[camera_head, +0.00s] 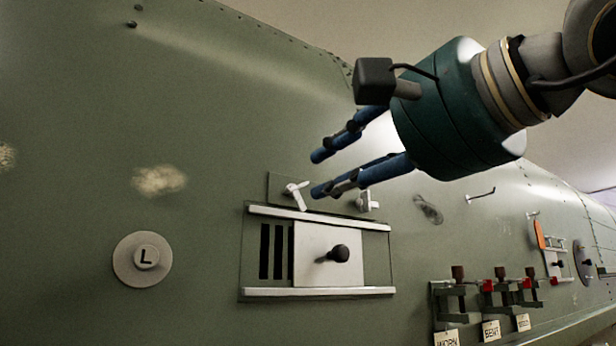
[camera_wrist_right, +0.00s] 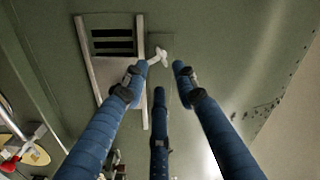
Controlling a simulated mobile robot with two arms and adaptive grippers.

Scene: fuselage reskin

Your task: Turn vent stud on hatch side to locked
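The vent stud looks like a small white wing-shaped handle (camera_head: 297,193) on a square plate (camera_head: 277,184) above the sliding vent panel (camera_head: 312,253). Its wings are tilted, not level. In the right wrist view the white stud (camera_wrist_right: 160,56) lies just ahead of the fingertips. My right gripper (camera_head: 320,173), with blue fingers, reaches in from the upper right. Its three fingers (camera_wrist_right: 160,76) are spread apart and nothing is between them. The tips are close to the stud; I cannot tell whether they touch it. A second white fitting (camera_head: 367,200) sits partly behind a finger. My left gripper is not in view.
The vent panel has a black knob (camera_head: 338,253) sticking out and white rails above and below. A round "L" disc (camera_head: 143,259) is at the left. Tagged brackets (camera_head: 480,300) with red parts stand out at the lower right. The green skin at the left is mostly clear.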

